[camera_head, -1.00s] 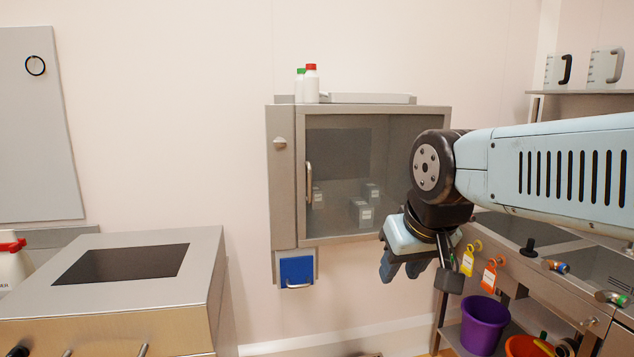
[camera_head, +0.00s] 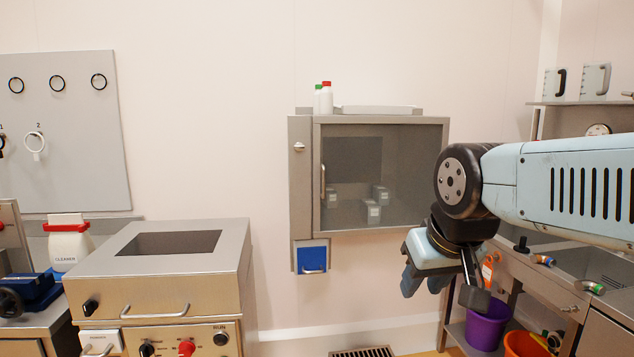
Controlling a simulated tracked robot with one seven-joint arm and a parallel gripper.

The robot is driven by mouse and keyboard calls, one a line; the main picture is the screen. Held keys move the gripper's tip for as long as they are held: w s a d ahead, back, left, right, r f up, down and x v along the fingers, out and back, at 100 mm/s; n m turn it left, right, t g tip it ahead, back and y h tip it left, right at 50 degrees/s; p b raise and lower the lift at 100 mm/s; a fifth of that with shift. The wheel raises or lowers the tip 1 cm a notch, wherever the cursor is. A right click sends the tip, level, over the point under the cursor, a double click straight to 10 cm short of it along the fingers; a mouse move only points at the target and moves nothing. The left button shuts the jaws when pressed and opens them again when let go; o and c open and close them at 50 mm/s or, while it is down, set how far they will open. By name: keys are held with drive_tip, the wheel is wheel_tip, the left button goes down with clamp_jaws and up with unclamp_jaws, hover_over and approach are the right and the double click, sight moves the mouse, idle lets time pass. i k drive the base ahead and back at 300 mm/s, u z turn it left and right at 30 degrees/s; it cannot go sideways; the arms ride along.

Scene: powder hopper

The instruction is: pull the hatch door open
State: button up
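A steel wall cabinet (camera_head: 302,190) hangs on the back wall. Its front is a glazed hatch door (camera_head: 350,215) with a vertical handle (camera_head: 322,181) near the left edge. The door is shut, and several small grey boxes (camera_head: 373,211) show behind the glass. My gripper (camera_head: 424,283) is to the right of the cabinet and lower, in front of it in the picture. Its dark fingers point down, stand apart and hold nothing. It is clear of the handle. My forearm comes in from the right and hides nothing of the handle.
A blue flap (camera_head: 312,258) with a handle hangs under the cabinet. A steel machine (camera_head: 160,262) is at the left. A bench with a purple bucket (camera_head: 486,325) is at the right. A floor grate (camera_head: 362,352) lies below the cabinet.

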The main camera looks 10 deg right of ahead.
sight(317, 120)
drive_tip(key=u, duration=0.3)
drive_tip(key=i, duration=1.1)
drive_tip(key=z, duration=0.35)
